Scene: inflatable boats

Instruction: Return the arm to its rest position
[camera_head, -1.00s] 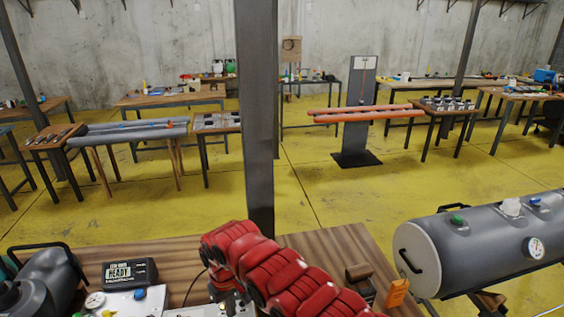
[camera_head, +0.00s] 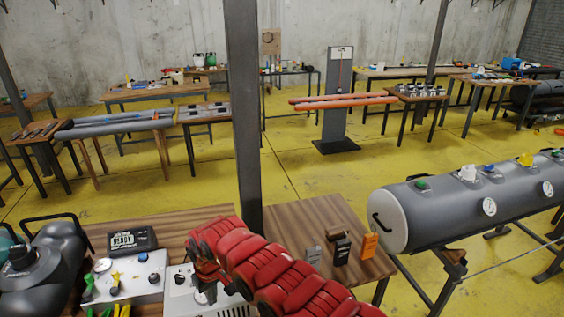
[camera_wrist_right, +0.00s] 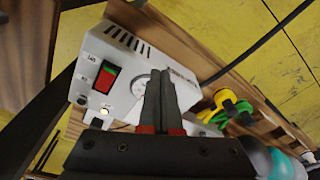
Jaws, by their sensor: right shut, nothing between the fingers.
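My right arm, covered in red padded segments (camera_head: 270,265), comes in from the lower right of the head view and reaches over the wooden workbench (camera_head: 330,215). Its gripper (camera_head: 205,290) points down at a white box (camera_head: 180,280) and is partly hidden by the arm. In the right wrist view the two dark fingers (camera_wrist_right: 160,98) are together and empty. They are in front of the white box (camera_wrist_right: 125,65), which has a red and green switch and a dial. I cannot tell whether they touch it. My left gripper is not in view.
On the bench are a white panel with knobs (camera_head: 128,275), a black display box (camera_head: 132,241), a dark pump-like unit (camera_head: 45,265) and an orange block (camera_head: 369,247). A dark post (camera_head: 244,110) rises behind.

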